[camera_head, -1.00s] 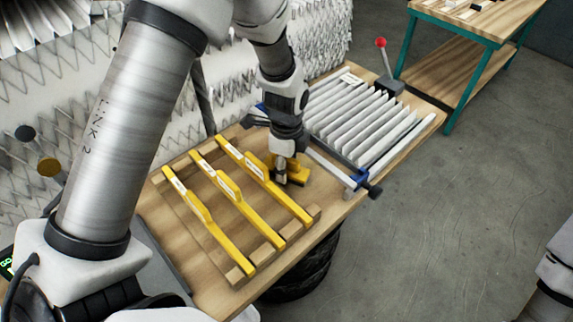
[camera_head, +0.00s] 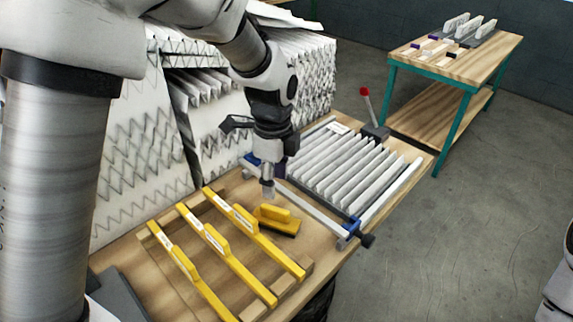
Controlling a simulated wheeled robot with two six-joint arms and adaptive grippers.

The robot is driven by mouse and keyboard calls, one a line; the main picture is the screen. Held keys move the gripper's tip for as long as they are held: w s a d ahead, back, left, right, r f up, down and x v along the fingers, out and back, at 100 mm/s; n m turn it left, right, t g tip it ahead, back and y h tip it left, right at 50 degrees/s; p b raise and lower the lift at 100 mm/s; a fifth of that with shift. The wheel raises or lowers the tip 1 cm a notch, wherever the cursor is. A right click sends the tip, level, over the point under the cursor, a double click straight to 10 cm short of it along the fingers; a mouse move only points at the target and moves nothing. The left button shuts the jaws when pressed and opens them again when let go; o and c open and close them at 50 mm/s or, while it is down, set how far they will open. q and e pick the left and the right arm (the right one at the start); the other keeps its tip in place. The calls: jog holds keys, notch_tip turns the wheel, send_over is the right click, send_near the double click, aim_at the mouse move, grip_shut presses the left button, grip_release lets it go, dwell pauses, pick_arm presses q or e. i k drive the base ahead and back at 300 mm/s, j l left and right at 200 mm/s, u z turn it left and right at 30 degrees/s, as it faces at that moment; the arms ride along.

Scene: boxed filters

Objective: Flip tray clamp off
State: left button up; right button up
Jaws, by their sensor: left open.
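The tray (camera_head: 408,176) of pleated white filters lies on the wooden bench, with blue and black fittings at its corners. A lever with a red knob (camera_head: 364,92) stands up from a dark base (camera_head: 376,132) at the tray's far right corner, tilted slightly left; it looks like the clamp. My left gripper (camera_head: 268,190) points down, open, just behind a yellow handled block (camera_head: 275,218) left of the tray. It is well apart from the lever. Whether it touches the block is unclear. My right gripper is out of view; only part of my right arm shows.
Several yellow bars (camera_head: 225,258) lie on a wooden rack left of the tray. White pleated material (camera_head: 145,130) stands behind the bench. A second bench with green legs (camera_head: 470,62) holds small parts. The floor at right is clear.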

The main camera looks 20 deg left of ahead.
aim_at(364, 91)
jog(key=i+l, duration=0.2)
jog(key=i, duration=0.2)
jog(key=i+l, duration=0.2)
jog(key=i, duration=0.2)
jog(key=i+l, duration=0.2)
jog(key=i, duration=0.15)
